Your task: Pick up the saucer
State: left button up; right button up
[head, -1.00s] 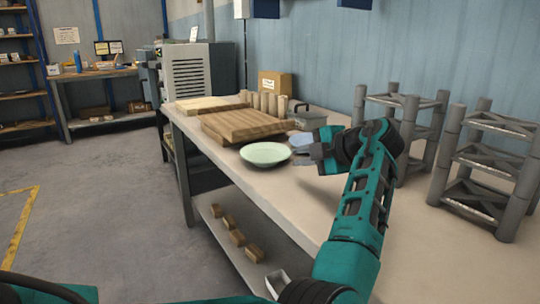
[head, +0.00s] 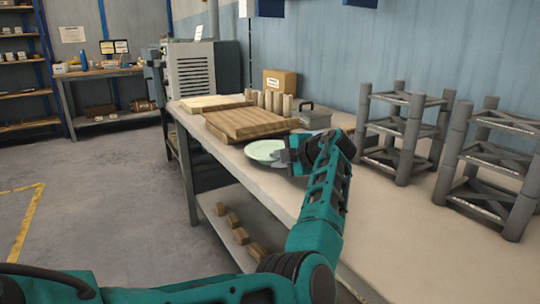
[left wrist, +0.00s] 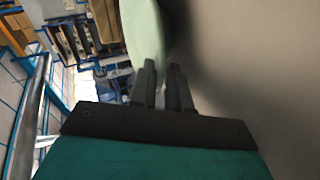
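The pale green saucer (head: 262,148) is at the edge of the table beside the wooden boards. My left gripper (head: 283,153) is at its right side, hiding that part of the rim. In the left wrist view the saucer (left wrist: 146,32) reaches down to the fingers (left wrist: 165,75). They are close together, with the rim running into the narrow gap between them. My left gripper looks shut on the rim. I cannot tell whether the saucer is clear of the table. My right gripper is not in view.
Stacked wooden boards (head: 250,123) lie just behind the saucer, with short wooden pegs (head: 275,101) and a grey box (head: 312,117) behind them. Grey racks (head: 402,130) stand on the right of the table (head: 400,230). Wooden blocks (head: 240,236) lie on the lower shelf.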

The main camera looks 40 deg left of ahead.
pick_arm(q)
grip_shut()
dwell(0.3)
